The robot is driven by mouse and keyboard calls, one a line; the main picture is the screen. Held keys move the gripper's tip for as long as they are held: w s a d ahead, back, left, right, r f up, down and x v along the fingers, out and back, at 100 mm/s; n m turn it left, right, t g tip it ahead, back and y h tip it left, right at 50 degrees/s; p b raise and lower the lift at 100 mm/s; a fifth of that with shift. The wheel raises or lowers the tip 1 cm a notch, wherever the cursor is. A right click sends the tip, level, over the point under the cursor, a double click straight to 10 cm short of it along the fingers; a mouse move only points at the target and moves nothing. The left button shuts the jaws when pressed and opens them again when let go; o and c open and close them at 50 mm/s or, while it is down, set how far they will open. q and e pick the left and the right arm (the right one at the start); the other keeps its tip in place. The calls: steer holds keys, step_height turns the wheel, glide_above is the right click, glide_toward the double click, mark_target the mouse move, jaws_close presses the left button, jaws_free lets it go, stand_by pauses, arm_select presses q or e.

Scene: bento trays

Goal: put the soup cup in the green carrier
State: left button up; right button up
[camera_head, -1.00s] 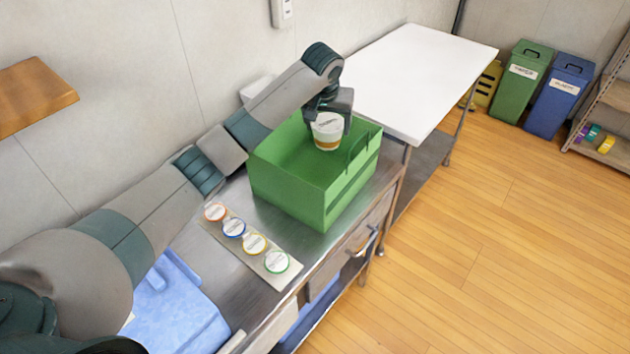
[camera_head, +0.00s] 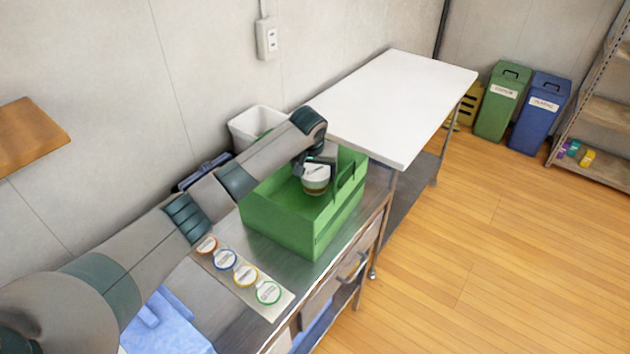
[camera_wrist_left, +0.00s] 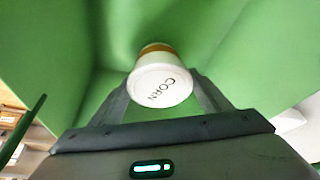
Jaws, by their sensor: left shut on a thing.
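The soup cup (camera_head: 316,179) is white with a brown band, and its lid reads "CORN" in the left wrist view (camera_wrist_left: 161,86). My left gripper (camera_head: 318,168) is shut on the cup, with a finger on each side of it in the left wrist view (camera_wrist_left: 163,97). The green carrier (camera_head: 283,227) is an open box on the steel counter. The gripper holds the cup inside the carrier's opening, near its far end. Whether the cup touches the carrier's floor cannot be told. My right gripper is not in view.
A card with several round coloured labels (camera_head: 283,296) lies in front of the carrier. A white table (camera_head: 400,95) stands behind it. A white bin (camera_head: 252,122) is by the wall. Blue cloth (camera_head: 165,325) lies at lower left. The wooden floor at right is clear.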

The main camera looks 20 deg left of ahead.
arm_select(q)
step_height(320, 180, down, 3)
steer(key=shift+r+p, duration=0.15)
steer(key=shift+p, duration=0.35)
steer(key=shift+f, duration=0.35)
steer(key=o, duration=1.2)
steer(key=shift+f, duration=0.15)
steer(key=b+v, duration=0.2)
steer(key=v, duration=1)
steer(key=shift+b, duration=0.3)
